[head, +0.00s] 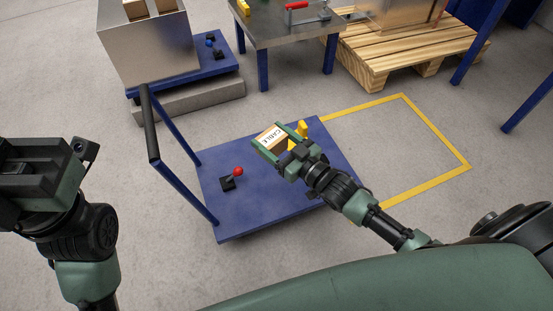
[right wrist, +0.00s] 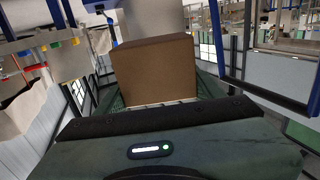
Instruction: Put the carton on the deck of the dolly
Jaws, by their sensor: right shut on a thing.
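The dolly is a flat cart with a blue deck (head: 260,205) in the middle of the head view and a blue push handle with a black grip (head: 148,122) at its left end. My right gripper (head: 281,138) is shut on a small brown carton (head: 268,134) with a white label reading CABLE. The carton is over the far part of the deck; I cannot tell whether it touches it. In the right wrist view the carton (right wrist: 155,70) sits between the fingers. My left gripper (head: 40,165) is at the left edge, away from the dolly; its jaw opening is unclear.
A black lever with a red knob (head: 237,171) stands on the deck. A yellow piece (head: 302,130) shows beside my right gripper. A yellow floor outline (head: 440,180) lies to the right. Behind are a grey bin (head: 150,50), a metal table (head: 285,30) and a wooden pallet (head: 400,50).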

